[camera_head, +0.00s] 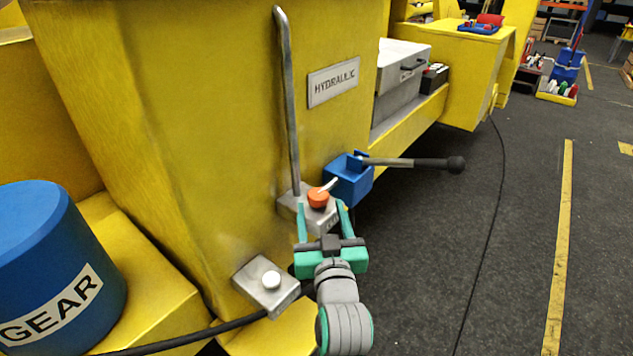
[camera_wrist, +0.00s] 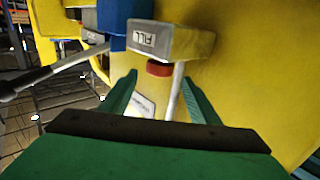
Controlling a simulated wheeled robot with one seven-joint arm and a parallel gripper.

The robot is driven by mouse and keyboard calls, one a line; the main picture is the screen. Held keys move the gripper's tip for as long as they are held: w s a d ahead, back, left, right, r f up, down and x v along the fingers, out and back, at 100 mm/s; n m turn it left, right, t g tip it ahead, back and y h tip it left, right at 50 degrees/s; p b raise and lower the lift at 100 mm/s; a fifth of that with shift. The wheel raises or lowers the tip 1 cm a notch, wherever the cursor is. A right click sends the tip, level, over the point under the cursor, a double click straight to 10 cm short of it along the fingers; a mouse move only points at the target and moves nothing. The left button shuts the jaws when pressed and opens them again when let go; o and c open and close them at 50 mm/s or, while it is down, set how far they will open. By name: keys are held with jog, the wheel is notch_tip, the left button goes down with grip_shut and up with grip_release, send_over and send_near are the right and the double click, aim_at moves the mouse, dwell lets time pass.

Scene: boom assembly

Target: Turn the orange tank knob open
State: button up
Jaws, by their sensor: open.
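The orange tank knob (camera_head: 317,198) sits on a grey block (camera_head: 290,207) on the side of the yellow hydraulic tank (camera_head: 220,110). A short pale lever (camera_head: 330,184) sticks out at the knob, up and to the right. In the wrist view the knob (camera_wrist: 158,69) shows as a red-orange disc beside the grey block (camera_wrist: 172,42), which is marked FILL. My gripper (camera_head: 321,206) is open, with its green fingers reaching toward the block on either side of the knob. In the wrist view the knob lies between the fingertips (camera_wrist: 158,77). I cannot tell whether the fingers touch anything.
A blue valve box (camera_head: 348,180) with a black-knobbed lever (camera_head: 415,163) is close to the right. A grey pipe (camera_head: 288,100) rises from the block. A smaller grey block with a white knob (camera_head: 271,280) is lower left. A blue GEAR drum (camera_head: 50,260) stands left.

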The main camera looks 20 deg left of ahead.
jog(key=x, duration=0.8)
jog(key=shift+w, duration=0.35)
jog(key=shift+x, duration=0.8)
jog(key=shift+a, duration=0.15)
jog(key=c, duration=1.1)
